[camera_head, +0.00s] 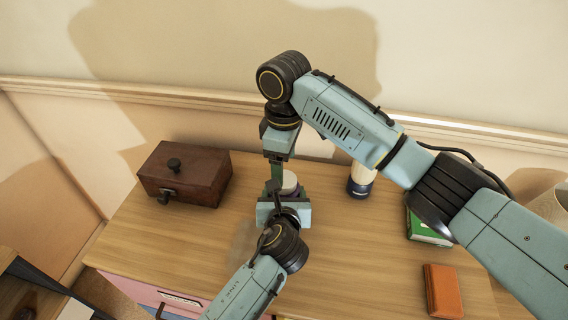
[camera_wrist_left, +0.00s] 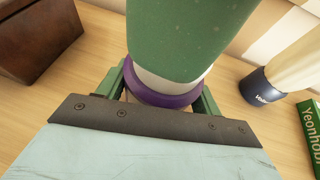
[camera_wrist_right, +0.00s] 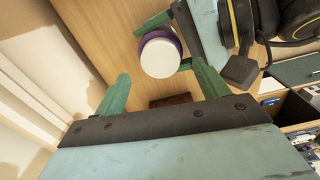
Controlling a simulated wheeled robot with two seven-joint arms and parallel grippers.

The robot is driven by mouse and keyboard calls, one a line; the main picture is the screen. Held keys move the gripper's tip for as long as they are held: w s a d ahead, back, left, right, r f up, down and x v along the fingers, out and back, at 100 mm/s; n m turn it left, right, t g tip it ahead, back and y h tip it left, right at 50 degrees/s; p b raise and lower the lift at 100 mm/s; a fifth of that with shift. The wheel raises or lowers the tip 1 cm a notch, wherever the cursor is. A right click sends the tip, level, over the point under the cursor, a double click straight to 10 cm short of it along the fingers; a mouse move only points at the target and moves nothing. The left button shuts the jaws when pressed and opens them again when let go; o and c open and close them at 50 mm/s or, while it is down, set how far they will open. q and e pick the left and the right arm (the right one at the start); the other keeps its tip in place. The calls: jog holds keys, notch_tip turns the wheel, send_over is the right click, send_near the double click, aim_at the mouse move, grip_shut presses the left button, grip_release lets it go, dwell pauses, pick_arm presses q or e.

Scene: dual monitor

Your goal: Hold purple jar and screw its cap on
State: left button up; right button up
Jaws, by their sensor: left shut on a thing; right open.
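The purple jar (camera_wrist_left: 165,96) stands between the fingers of my left gripper (camera_head: 286,194), which is shut on it. A round white cap (camera_head: 290,180) sits on top of the jar. It shows as a white disc in the right wrist view (camera_wrist_right: 160,58), with a purple edge of the jar beside it. My right gripper (camera_wrist_right: 161,70) points down above the jar, open. Its green fingers stand apart on either side of the cap in that view. In the left wrist view one green finger hides much of the cap.
A dark wooden box (camera_head: 187,172) stands left on the wooden table (camera_head: 190,243). A cream bottle with a dark blue base (camera_head: 360,182) stands right of the jar. A green book (camera_head: 425,232) and an orange-brown wallet-like item (camera_head: 443,290) lie further right. The front middle is partly clear.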

aim_at(284, 195)
jog(key=shift+c, duration=0.4)
jog(key=shift+c, duration=1)
jog(key=r+n, duration=0.1)
jog(key=n, duration=0.3)
jog(key=shift+w+a+r, duration=0.1)
jog(key=shift+w+r, duration=0.05)
jog(key=shift+r, duration=0.25)
jog(key=n, duration=0.1)
jog(key=r+n, duration=0.1)
jog(key=n, duration=0.4)
jog(key=shift+r, duration=0.35)
notch_tip(284, 195, down, 8)
jog(key=shift+f, duration=0.1)
